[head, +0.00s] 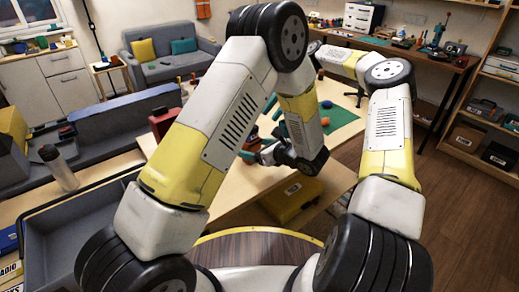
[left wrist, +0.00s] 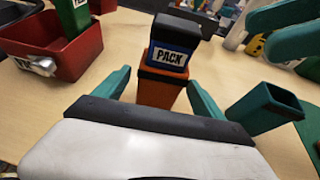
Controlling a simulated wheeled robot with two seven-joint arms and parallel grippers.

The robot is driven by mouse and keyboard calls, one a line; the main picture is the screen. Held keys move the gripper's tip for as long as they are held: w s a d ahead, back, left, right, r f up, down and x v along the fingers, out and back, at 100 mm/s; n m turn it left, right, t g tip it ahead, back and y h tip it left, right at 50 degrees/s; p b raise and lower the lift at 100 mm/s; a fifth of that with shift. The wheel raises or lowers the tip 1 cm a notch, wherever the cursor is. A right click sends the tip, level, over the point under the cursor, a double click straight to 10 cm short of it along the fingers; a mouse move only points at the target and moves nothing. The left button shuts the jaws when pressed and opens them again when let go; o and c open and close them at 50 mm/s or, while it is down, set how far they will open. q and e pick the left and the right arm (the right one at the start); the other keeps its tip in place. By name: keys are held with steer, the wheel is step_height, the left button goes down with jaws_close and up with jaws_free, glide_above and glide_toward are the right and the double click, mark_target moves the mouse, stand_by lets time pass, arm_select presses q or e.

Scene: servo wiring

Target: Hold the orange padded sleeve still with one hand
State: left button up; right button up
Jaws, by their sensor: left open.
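The orange padded sleeve (left wrist: 158,94) stands upright on the table in the left wrist view, with a dark block labelled PACK (left wrist: 170,55) in or on its top. My left gripper (left wrist: 157,80) is open. Its teal fingers are on either side of the sleeve, and contact is not clear. In the head view my left gripper (head: 258,150) is low over the table, and the sleeve is largely hidden near it. Teal finger parts at the upper right of the left wrist view appear to be my right gripper (left wrist: 290,30); its grip is unclear. In the head view my left arm mostly hides it.
A red bin (left wrist: 60,45) stands left of the sleeve. A hollow teal holder (left wrist: 265,112) is to its right. A green mat (head: 343,118) with a blue ball (head: 327,104) and an orange ball (head: 325,121) lies farther right. A yellow container (head: 290,200) is under the table.

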mark_target(246, 146)
arm_select(q)
steer(key=shift+x, duration=2.3)
